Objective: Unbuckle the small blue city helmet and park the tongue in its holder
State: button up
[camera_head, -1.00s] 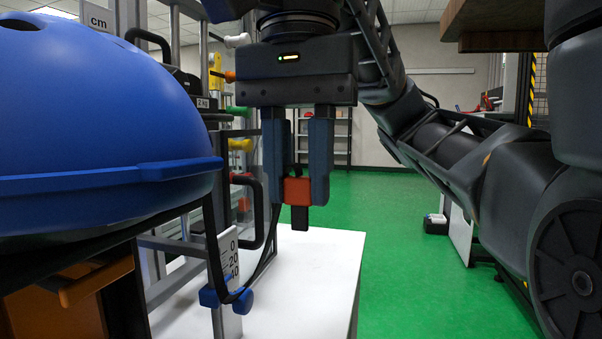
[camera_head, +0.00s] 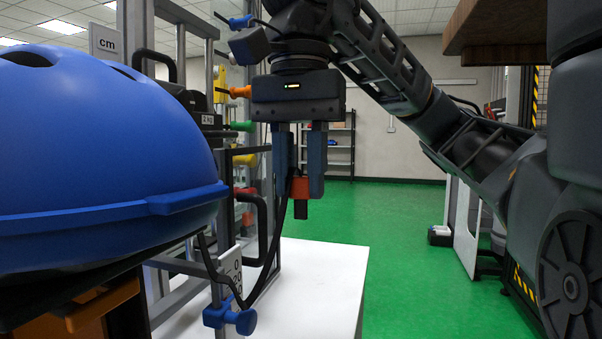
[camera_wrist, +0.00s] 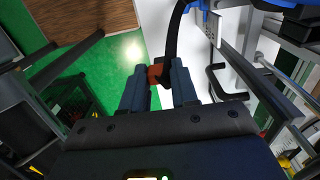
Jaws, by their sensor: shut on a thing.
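The blue helmet (camera_head: 100,150) sits at the left of the head view, and a small part of its edge shows at the top right of the wrist view. A black strap (camera_head: 272,262) hangs from under it in a loop and rises to my gripper (camera_head: 302,188). The tongue also shows between the fingers in the wrist view (camera_wrist: 156,73). A blue knob holder (camera_head: 230,316) stands below the helmet, beside the strap. I cannot tell which part is the tongue's holder.
A white table (camera_head: 310,290) lies under my gripper. A metal frame (camera_head: 133,110) with colored knobs and a black handle (camera_head: 262,215) stands behind the helmet. A scale plate (camera_head: 231,270) stands near the blue knob. Green floor (camera_head: 400,230) is open to the right.

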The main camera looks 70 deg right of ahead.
jog(key=w+d+r+p, duration=0.2)
jog(key=w+r+p, duration=0.5)
jog(key=w+r, duration=0.2)
dwell(1.2)
jog(key=w+a, duration=0.4)
jog(key=a, duration=0.1)
jog(key=shift+r+p, duration=0.3)
jog(key=shift+p, duration=0.05)
dwell(1.0)
jog(key=shift+w+f, duration=0.1)
jog(key=shift+f, duration=0.2)
dwell(0.4)
jog(key=shift+f+b, duration=0.35)
jog(key=shift+b, duration=0.1)
jog(key=shift+a+f+b, duration=0.15)
jog(key=shift+f+b, duration=0.65)
jog(key=shift+f, duration=0.35)
dwell(1.8)
